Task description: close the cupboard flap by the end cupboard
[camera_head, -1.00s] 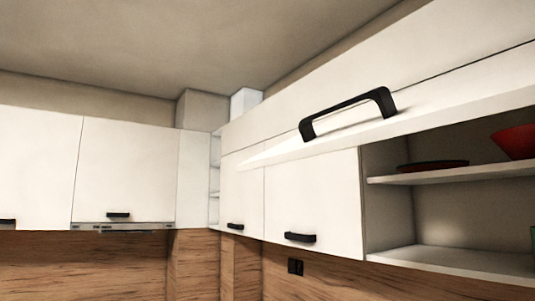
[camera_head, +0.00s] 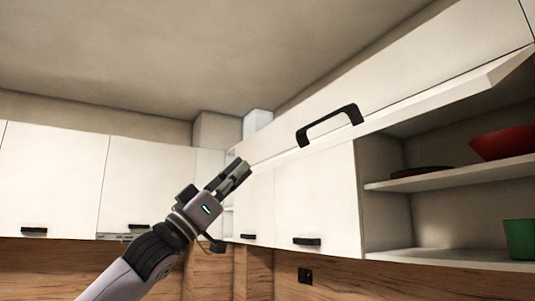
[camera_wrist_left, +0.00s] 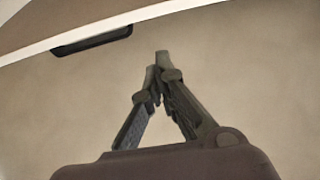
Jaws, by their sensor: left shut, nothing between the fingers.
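The white cupboard flap (camera_head: 410,85) is raised and tilted outward in the head view, with a black bar handle (camera_head: 329,124) on its face near the lower edge. Below it the cupboard is open. My left gripper (camera_head: 240,168) is shut and empty, raised to the left of the handle and apart from it. In the left wrist view the fingertips (camera_wrist_left: 160,62) meet, and a white panel edge with a black handle (camera_wrist_left: 92,40) shows at top left. My right gripper is in neither view.
The open cupboard shelf (camera_head: 460,172) holds a red bowl (camera_head: 503,144) and a dark red plate (camera_head: 422,172). A green container (camera_head: 520,238) stands on the cupboard floor. Closed white cupboards (camera_head: 55,180) line the left wall. The space under the ceiling is clear.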

